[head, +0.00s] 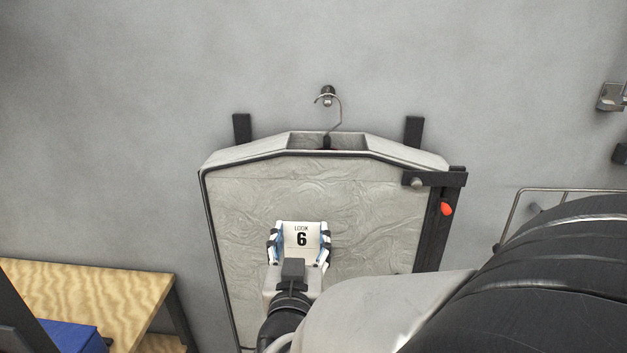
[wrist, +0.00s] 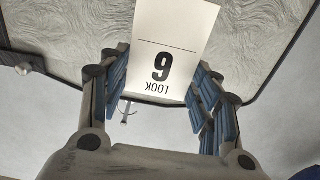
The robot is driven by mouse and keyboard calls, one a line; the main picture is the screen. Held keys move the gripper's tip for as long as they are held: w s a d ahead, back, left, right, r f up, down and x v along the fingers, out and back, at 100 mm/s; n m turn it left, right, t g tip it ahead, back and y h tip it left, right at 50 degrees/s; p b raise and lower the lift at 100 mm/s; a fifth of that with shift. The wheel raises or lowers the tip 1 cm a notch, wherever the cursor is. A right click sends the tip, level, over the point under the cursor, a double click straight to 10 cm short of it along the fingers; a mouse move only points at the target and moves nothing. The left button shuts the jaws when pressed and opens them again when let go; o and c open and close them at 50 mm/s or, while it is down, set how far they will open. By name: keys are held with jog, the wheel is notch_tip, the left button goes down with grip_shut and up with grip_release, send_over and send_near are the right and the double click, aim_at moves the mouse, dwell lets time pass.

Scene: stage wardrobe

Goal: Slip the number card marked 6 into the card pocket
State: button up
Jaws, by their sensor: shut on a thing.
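The white number card (head: 302,234) reads "LOOK 6" and stands upright in front of a grey garment bag (head: 370,215). My gripper (head: 299,246) is shut on the card, with a finger at each side edge. In the wrist view the card (wrist: 172,35) appears upside down between the blue-padded fingers (wrist: 165,80), and its far end reaches over the bag's wrinkled front. I cannot tell whether the card touches the bag. I cannot make out the card pocket; my gripper and the card cover part of the bag front.
The bag hangs by a hanger from a wall hook (head: 327,94). A dark bracket (head: 435,179) and a red knob (head: 446,209) are at its right edge. A wooden table (head: 90,295) with a blue object (head: 70,337) is at lower left. A wire rail (head: 560,190) is at right.

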aim_at(306, 207)
jog(key=shift+w+d+f+p, duration=0.1)
jog(key=shift+w+p, duration=0.05)
jog(key=shift+w, duration=1.8)
jog(key=shift+w+d+f+p, duration=0.1)
jog(key=shift+w+p, duration=0.05)
jog(key=shift+w, duration=1.75)
jog(key=shift+w+f, duration=0.1)
jog(key=shift+f+b, duration=2.2)
jog(key=shift+f, duration=0.1)
jog(key=o, duration=0.8)
jog(key=shift+a, duration=0.1)
